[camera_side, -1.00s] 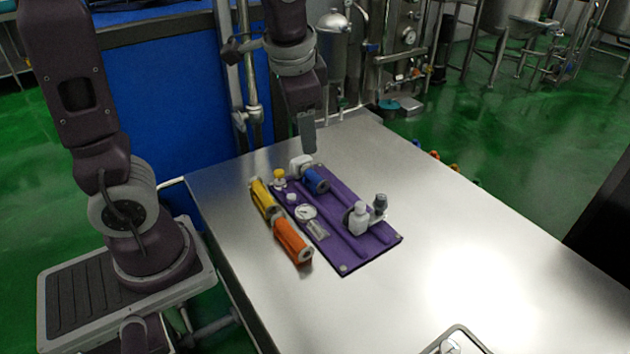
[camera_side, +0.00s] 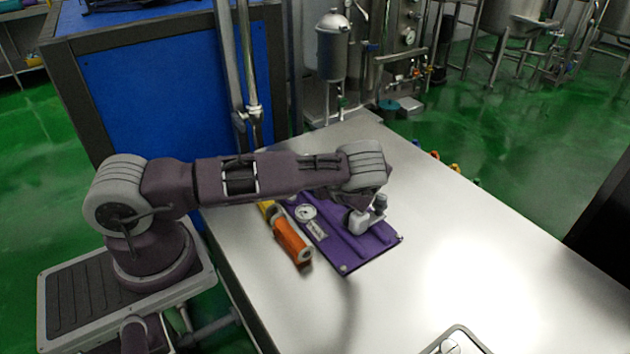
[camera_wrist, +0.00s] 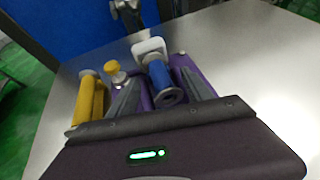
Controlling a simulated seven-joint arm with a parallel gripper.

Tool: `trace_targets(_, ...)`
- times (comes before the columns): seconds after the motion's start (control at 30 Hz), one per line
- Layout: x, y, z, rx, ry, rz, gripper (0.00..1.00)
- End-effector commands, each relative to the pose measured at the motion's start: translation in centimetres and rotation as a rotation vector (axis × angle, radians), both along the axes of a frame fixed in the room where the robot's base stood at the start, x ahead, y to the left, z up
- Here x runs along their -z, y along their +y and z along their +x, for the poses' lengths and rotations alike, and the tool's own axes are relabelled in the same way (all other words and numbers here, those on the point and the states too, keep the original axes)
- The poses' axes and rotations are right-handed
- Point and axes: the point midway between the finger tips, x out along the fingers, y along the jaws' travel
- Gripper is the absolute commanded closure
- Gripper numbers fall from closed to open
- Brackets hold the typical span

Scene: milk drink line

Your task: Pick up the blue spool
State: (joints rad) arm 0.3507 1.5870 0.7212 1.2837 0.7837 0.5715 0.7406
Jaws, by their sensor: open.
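The blue spool (camera_wrist: 159,76) shows in the wrist view, with a grey ring at its near end, on the purple board (camera_wrist: 181,61). A white fitting (camera_wrist: 149,46) stands at its far end. In the side view my arm hides the spool. My gripper (camera_wrist: 161,74) is open, and its two grey fingers appear on either side of the spool. No contact with the spool can be made out, and the height gap cannot be told. In the side view my wrist is over the purple board (camera_side: 369,250), and my fingers cannot be made out.
A yellow cylinder (camera_wrist: 84,100) and a yellow-capped fitting (camera_wrist: 113,70) are left of the spool. In the side view an orange cylinder (camera_side: 291,241) lies beside the board, and a white fitting (camera_side: 357,223) and a gauge (camera_side: 305,212) are on it.

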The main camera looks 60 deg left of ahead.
Motion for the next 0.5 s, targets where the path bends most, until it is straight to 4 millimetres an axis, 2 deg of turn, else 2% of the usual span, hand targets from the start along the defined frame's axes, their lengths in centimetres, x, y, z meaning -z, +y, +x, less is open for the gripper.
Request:
trace_targets(0.03,0.5,1.0,0.0,-0.003,0.001,0.0,0.41)
trace_targets(0.13,1.1,2.3,0.3,-0.002,0.0,-0.001,0.41)
trace_targets(0.37,1.3,2.7,0.4,-0.003,-0.001,-0.001,0.41)
trace_targets(0.4,1.3,2.7,0.4,-0.003,-0.001,-0.001,0.43)
trace_targets(0.5,1.3,2.7,0.4,-0.003,-0.001,-0.002,0.63)
